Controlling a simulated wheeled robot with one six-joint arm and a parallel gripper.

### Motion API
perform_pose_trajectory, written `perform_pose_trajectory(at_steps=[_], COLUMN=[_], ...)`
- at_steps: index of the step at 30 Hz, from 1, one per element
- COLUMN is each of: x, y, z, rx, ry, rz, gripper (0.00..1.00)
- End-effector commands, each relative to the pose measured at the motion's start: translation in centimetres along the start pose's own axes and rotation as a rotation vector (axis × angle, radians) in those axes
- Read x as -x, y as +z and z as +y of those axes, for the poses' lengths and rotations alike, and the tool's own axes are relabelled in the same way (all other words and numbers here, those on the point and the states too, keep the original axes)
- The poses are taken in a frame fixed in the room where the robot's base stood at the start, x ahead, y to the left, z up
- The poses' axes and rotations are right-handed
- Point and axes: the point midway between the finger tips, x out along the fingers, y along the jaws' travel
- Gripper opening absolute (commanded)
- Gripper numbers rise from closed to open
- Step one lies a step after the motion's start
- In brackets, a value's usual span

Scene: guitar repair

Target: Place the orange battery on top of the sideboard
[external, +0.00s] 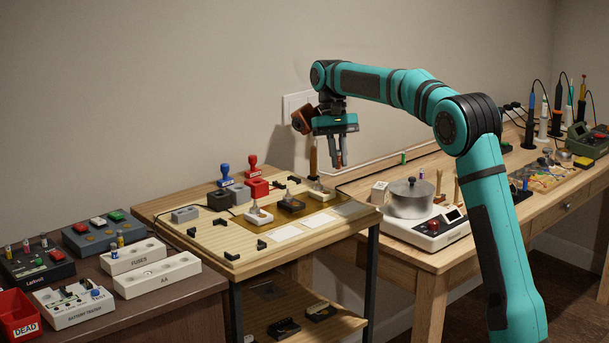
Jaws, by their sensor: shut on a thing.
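My gripper (339,165) points down above the back right part of the wooden work board, well clear of it. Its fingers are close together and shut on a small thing.
The work board (212,240) bears stamps, blocks and small clips. On the sideboard stand white battery racks (158,276), a battery tester (74,305), dark switch boxes (94,232) and a red bin (18,315). A steel pot (411,200) on a scale stands on the right bench.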

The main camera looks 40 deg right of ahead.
Motion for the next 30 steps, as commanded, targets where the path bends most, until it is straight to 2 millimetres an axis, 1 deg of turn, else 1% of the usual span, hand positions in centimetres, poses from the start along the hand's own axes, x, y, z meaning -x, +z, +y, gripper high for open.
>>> perform_pose_trajectory(at_steps=[1,3,8,9,14,15,21,23,24,26,30], x=[0.0,-0.1,-0.5,-0.7,-1.2,-1.4,-2.4,-2.7,-2.9,-3.3,-4.2], y=[0.8,1.7,4.2,4.9,7.9,8.8,13.1,14.5,15.5,17.0,20.6], z=[-2.2,-4.7,-10.3,-11.7,-17.0,-18.3,-24.4,-26.1,-27.3,-28.9,-32.5], rx=[0.032,0.072,0.165,0.188,0.280,0.304,0.418,0.453,0.477,0.511,0.591], ry=[0.013,0.030,0.069,0.079,0.117,0.127,0.174,0.188,0.198,0.212,0.246], rz=[0.001,0.001,-0.001,-0.001,0.000,0.000,-0.001,-0.001,-0.001,-0.001,-0.001], gripper=[0.00,0.00,0.00,0.00,0.00,0.00,0.00,0.00,0.00,0.00,0.00])
